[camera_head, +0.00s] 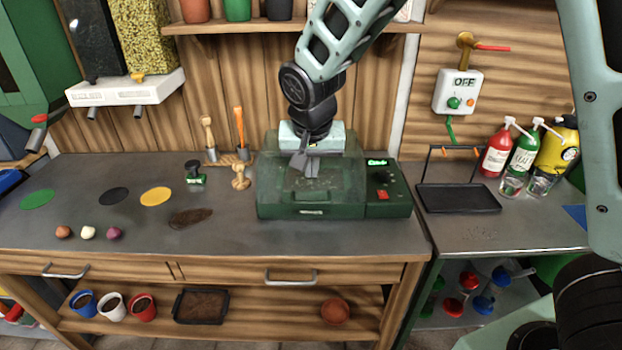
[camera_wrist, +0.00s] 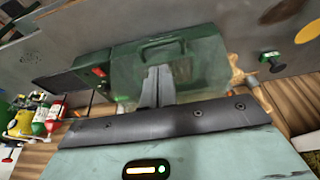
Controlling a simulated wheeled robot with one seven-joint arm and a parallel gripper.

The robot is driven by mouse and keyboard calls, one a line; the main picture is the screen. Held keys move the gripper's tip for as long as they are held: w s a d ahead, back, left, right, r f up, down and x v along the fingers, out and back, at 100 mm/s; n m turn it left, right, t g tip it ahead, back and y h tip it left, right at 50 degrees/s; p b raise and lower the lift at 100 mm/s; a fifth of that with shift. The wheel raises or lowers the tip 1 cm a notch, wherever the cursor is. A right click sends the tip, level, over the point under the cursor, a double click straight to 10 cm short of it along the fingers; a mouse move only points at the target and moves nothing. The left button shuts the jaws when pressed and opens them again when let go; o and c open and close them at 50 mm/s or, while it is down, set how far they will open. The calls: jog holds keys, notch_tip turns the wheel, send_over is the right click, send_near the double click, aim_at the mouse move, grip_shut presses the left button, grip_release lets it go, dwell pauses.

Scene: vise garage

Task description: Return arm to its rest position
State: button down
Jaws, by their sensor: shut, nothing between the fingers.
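My gripper (camera_head: 304,160) is above the green machine with a clear lid (camera_head: 275,197) on the workbench. Its fingers are shut with nothing between them. The wrist view shows the closed fingers (camera_wrist: 157,87) in front of the green machine (camera_wrist: 195,62) and its handle. I cannot tell whether the fingertips touch the lid. My arm reaches down to it from the upper right.
A black tray with a tall handle (camera_head: 458,198) stands right of the machine, near several bottles, one of them red (camera_head: 497,150). A wooden shelf (camera_head: 290,27) with pots hangs behind my arm. Left are a green stamp (camera_head: 195,174) and a wooden stamp (camera_head: 240,178).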

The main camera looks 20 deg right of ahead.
jog(key=s+a+n+g+y, duration=0.1)
jog(key=s+n, duration=0.4)
jog(key=s, duration=0.9)
jog(key=s+a+r+n+g, duration=0.1)
jog(key=s+n, duration=0.5)
jog(key=s, duration=0.8)
jog(key=shift+s+a+g+y, duration=0.25)
jog(key=shift+a+g+y, duration=0.15)
jog(key=shift+a+g, duration=0.35)
jog(key=shift+r, duration=0.1)
